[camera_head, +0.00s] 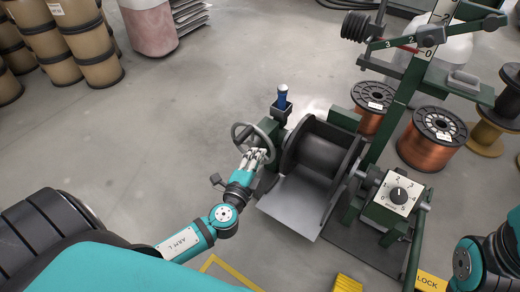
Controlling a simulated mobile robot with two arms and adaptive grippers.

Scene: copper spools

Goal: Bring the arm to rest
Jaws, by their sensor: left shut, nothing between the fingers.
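My left arm (185,241) reaches in from the lower left. Its gripper (257,156) is shut and empty, with its fingertips at the near lower part of a grey handwheel (236,131) on the green winding machine. I cannot tell whether the fingers touch the rim. My right arm shows only in part at the lower right edge, and its gripper is out of view.
A dark empty drum (322,150) with a grey plate (292,206) below it stands right of my gripper. A blue-handled lever (282,98) rises behind the wheel. Copper spools (425,152) stand at right, brown barrels (95,55) at upper left. Floor left of the machine is clear.

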